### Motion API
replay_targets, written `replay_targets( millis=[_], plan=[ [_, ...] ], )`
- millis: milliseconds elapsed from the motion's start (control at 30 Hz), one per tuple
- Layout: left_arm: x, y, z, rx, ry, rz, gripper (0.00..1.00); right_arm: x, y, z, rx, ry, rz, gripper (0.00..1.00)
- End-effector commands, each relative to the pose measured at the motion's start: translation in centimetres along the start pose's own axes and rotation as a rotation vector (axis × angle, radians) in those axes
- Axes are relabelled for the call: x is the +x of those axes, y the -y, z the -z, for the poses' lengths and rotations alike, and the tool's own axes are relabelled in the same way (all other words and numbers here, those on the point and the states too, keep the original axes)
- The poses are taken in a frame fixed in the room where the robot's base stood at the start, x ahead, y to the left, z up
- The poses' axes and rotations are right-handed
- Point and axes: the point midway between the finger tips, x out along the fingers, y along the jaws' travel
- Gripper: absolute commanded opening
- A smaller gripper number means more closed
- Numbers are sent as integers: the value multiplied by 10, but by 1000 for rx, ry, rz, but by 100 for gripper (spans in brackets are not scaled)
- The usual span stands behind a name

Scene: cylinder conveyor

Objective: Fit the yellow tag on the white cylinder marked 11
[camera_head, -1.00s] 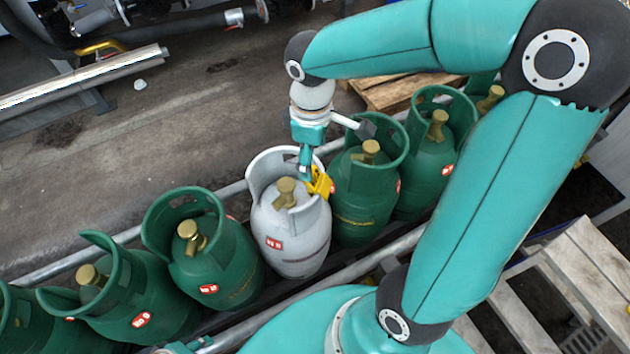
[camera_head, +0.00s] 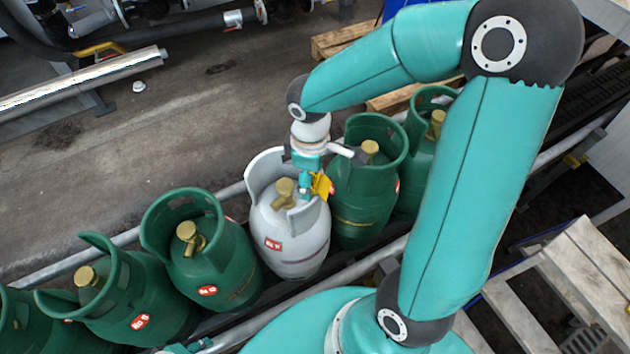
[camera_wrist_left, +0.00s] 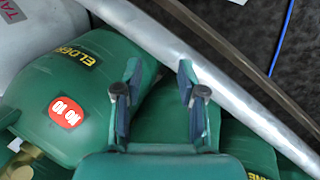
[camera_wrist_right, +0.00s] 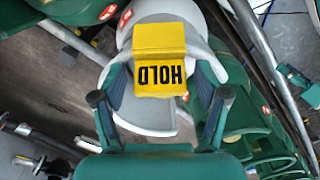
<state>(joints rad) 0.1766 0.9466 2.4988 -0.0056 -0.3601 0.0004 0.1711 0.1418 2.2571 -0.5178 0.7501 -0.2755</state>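The white cylinder (camera_head: 290,240) stands upright in the row, with a brass valve and a red label too small to read. The yellow tag (camera_head: 322,185) is at the right side of its collar; in the right wrist view the tag (camera_wrist_right: 160,62) reads HOLD. My right gripper (camera_wrist_right: 161,75) has its fingers spread on both sides of the tag, close to its edges, with the white collar (camera_wrist_right: 150,118) below. Whether a pad touches the tag is hard to tell. My left gripper (camera_wrist_left: 158,78) is open and empty by a green cylinder (camera_wrist_left: 100,105) labelled 10.
Green cylinders stand on both sides of the white one, such as the left neighbour (camera_head: 215,255) and right neighbour (camera_head: 362,200). Metal rails (camera_head: 345,272) run along the row. A wooden pallet (camera_head: 345,42) lies behind, and wooden steps (camera_head: 585,265) stand at right.

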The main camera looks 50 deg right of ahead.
Motion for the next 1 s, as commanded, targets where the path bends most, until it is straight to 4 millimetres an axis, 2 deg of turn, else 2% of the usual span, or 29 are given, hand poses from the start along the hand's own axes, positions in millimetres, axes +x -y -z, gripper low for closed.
replay_targets(
  millis=[33, 233, 300, 667, 867, 1000],
  plan=[
    [0, 0, 0, 0, 0, 0, 40, 0, 0, 0, 0, 0, 0, 60],
    [0, 0, 0, 0, 0, 0, 40, 0, 0, 0, 0, 0, 0, 26],
    [0, 0, 0, 0, 0, 0, 40, 0, 0, 0, 0, 0, 0, 20],
    [-1, 0, 0, 0, 0, 0, 40, -6, 0, 0, 0, 0, -2, 20],
    [-4, -1, 0, 0, 0, 0, 40, -27, -1, 1, 0, -4, -3, 20],
    [-6, -2, 0, 0, 0, 0, 40, -51, -1, 1, 0, -4, -4, 20]
  ],
)
